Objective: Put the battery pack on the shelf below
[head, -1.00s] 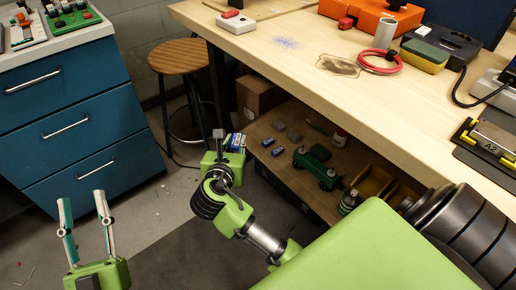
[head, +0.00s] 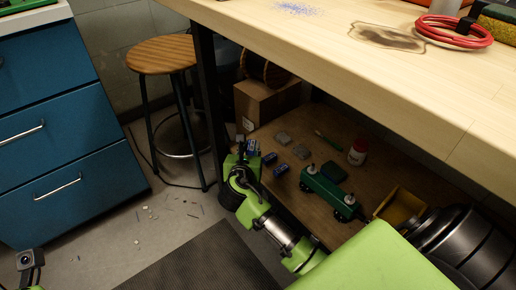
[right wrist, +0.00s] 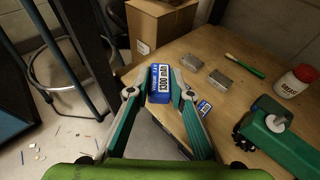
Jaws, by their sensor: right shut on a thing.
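The held battery pack (right wrist: 160,84) is blue with a white label reading 4300 mAh. It sits between the fingertips of my right gripper (right wrist: 158,92), which is shut on it. In the head view my right gripper (head: 241,152) is at the left end of the lower shelf (head: 290,195), below the bench top, and the held pack (head: 253,147) shows partly behind it. I cannot tell whether the pack touches the shelf. Other blue packs (head: 269,158) (head: 281,169) lie on the shelf just right of the gripper. The fingers of my left gripper are out of view.
On the shelf are a cardboard box (head: 262,103), grey blocks (head: 302,151), a green-handled tool (head: 328,138), a red-lidded jar (head: 358,152), a green wheeled device (head: 326,190) and a yellow bin (head: 402,204). A bench leg (head: 208,100) and stool (head: 160,56) stand left.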

